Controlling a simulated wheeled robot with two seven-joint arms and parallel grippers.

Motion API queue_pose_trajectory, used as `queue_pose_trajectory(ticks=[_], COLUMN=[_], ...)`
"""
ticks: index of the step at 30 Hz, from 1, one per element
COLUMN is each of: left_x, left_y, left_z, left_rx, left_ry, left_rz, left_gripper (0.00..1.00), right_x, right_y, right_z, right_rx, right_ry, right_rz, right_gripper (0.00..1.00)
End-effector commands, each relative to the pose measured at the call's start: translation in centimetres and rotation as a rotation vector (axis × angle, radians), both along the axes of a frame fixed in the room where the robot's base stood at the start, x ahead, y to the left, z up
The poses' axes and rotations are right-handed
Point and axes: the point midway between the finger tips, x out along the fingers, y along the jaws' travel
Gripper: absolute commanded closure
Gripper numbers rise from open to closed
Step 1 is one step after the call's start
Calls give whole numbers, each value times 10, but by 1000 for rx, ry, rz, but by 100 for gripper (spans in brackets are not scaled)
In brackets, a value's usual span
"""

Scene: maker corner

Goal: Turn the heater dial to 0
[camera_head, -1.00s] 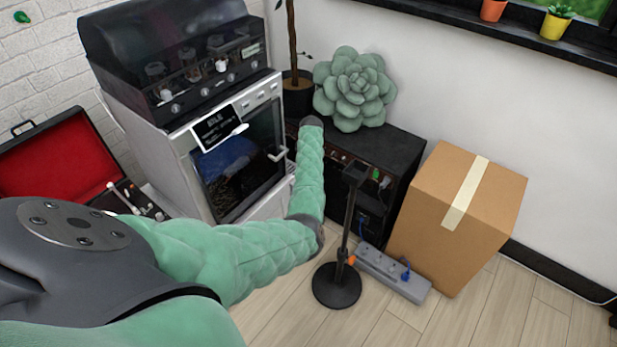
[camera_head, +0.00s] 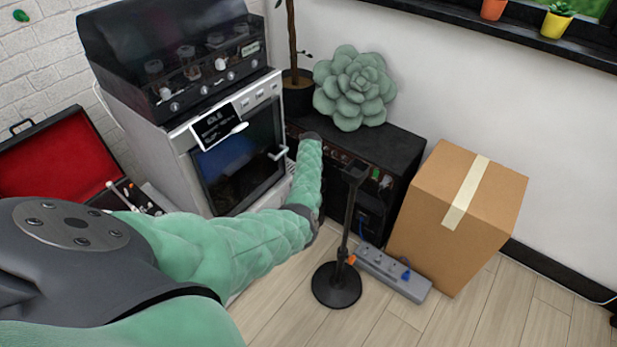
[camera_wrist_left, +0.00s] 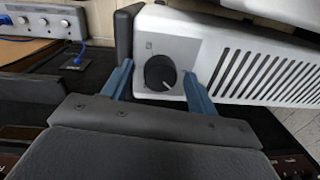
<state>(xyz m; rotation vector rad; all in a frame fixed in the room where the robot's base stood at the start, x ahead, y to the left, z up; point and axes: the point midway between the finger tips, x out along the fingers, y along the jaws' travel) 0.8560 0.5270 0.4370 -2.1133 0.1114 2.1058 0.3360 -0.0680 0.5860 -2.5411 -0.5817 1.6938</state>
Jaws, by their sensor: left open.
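The heater (camera_wrist_left: 255,55) is a white casing with dark slots, seen in the left wrist view. Its black round dial (camera_wrist_left: 160,72) sits on a grey panel, with a pale mark towards its lower right. My left gripper (camera_wrist_left: 157,78) is open, with one blue finger on each side of the dial. I cannot tell whether either finger touches it. In the head view my green-sleeved left arm reaches towards the dark cabinet, and its gripper is hidden. I cannot make out the heater there. My right gripper is in neither view.
A black cabinet (camera_head: 395,150) stands by the wall, beside a cardboard box (camera_head: 475,205). A black stand (camera_head: 337,285) and a grey power strip (camera_head: 392,272) are on the floor in front. An oven (camera_head: 235,165) and an open red case (camera_head: 55,165) are to the left.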

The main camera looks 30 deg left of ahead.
Motion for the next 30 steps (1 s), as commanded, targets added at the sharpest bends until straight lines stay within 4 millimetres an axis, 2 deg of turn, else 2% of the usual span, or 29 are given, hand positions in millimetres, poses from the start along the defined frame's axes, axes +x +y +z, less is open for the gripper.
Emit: queue_pose_trajectory(ticks=[7,14,23,30], left_x=[0,0,0,0], left_y=[0,0,0,1], left_z=[0,0,0,1], left_rx=[0,0,0,1], left_ry=[0,0,0,0], left_rz=[0,1,34,166], left_gripper=[42,86,86,86], right_x=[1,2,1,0], right_y=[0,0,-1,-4], right_z=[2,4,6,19], right_rx=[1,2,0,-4], right_ry=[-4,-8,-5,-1], right_rz=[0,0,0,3], right_gripper=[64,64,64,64])
